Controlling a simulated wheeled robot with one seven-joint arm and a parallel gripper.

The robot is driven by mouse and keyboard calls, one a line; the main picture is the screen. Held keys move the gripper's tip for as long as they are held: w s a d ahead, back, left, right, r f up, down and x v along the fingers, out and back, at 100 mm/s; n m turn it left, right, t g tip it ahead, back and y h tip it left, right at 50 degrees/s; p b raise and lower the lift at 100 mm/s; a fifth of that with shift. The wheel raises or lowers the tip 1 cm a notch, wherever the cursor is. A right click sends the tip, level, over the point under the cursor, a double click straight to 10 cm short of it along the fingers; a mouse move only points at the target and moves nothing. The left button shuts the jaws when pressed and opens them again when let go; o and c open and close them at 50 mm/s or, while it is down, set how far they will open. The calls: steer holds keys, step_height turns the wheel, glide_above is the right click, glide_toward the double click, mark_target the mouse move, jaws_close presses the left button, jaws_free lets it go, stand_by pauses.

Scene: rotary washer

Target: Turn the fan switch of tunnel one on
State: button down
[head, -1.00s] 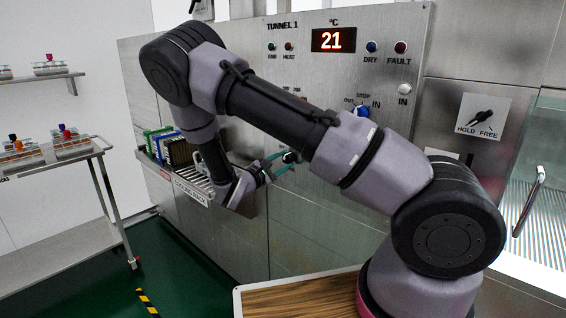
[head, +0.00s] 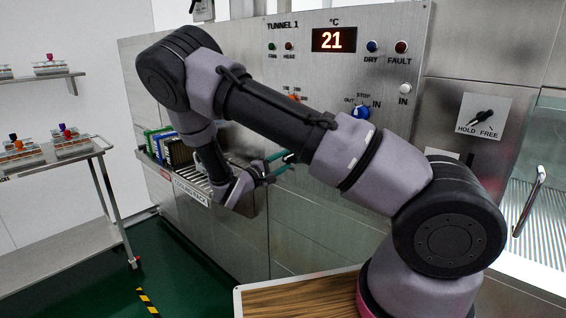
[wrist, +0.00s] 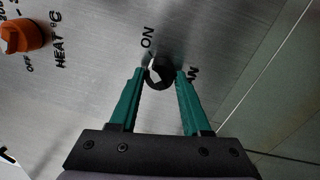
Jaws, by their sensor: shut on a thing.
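The head view shows my gripper (head: 279,161) at the panel, with the switch mostly hidden. The small green fan lamp (head: 272,46) is under the TUNNEL 1 label; I cannot tell whether it is lit.
An orange heat knob (wrist: 23,36) is left of the switch in the wrist view. A blue stop knob (head: 361,112) and a black hold/free switch (head: 484,117) are farther right. A rack shelf (head: 190,180) with coloured racks juts out at left. A trolley (head: 60,215) stands far left.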

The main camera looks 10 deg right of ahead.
stand_by(0.3)
steer(key=shift+c, duration=1.8)
jaws_free()
steer(key=v, duration=1.1)
steer(key=shift+f, duration=0.1)
steer(key=s+d+r+m+g+y, duration=0.8)
steer(key=d+r+g, duration=0.3)
steer(key=d, duration=0.3)
steer(key=s+r+m+t+y, duration=0.5)
steer(key=s+r+t+y, duration=0.2)
steer(key=s+r, duration=0.8)
step_height(320, 180, up, 3)
steer(key=shift+d+r+y, duration=0.15)
steer(key=shift+d+y, duration=0.3)
steer(key=shift+y, duration=0.65)
